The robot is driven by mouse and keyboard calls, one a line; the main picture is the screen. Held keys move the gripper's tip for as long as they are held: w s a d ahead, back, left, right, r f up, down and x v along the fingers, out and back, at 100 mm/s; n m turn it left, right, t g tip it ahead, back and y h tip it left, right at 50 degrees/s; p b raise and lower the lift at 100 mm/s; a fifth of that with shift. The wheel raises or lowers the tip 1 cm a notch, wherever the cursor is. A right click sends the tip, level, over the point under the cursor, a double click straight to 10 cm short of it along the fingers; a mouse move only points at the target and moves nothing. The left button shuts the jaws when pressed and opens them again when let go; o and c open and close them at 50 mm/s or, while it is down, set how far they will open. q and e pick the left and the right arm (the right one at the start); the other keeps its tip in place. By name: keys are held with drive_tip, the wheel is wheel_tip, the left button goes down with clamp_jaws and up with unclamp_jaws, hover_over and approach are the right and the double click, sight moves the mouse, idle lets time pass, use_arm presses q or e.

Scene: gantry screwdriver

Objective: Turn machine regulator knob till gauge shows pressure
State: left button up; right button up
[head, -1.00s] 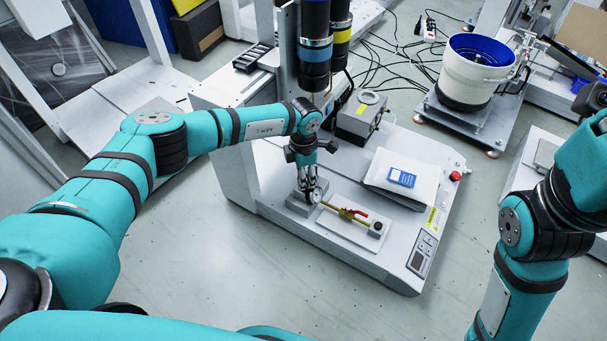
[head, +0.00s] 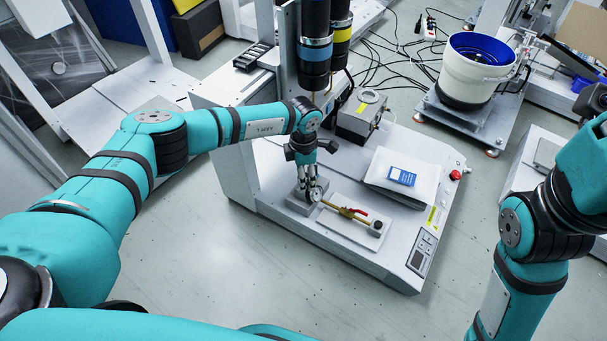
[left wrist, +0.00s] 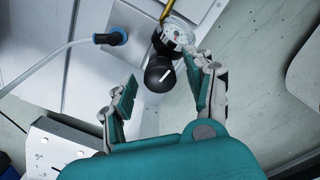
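The black regulator knob (left wrist: 159,73) with a white mark shows in the left wrist view, between and beyond the fingertips of my left gripper (left wrist: 160,88). The fingers stand apart, the right one close beside the knob and the left one well clear of it. The round gauge (left wrist: 176,36) sits just past the knob; it also shows in the head view (head: 315,194). Its reading is too small to tell. In the head view my left gripper (head: 309,186) points down over the regulator and hides most of the knob. My right gripper is out of view.
A brass pipe with a red-handled valve (head: 352,213) runs from the gauge along a white plate. In the left wrist view, a hose with a blue-ringed fitting (left wrist: 110,38) is at upper left.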

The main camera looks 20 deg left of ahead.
use_arm(q)
wheel_tip(320, 180, up, 12)
idle(0.6)
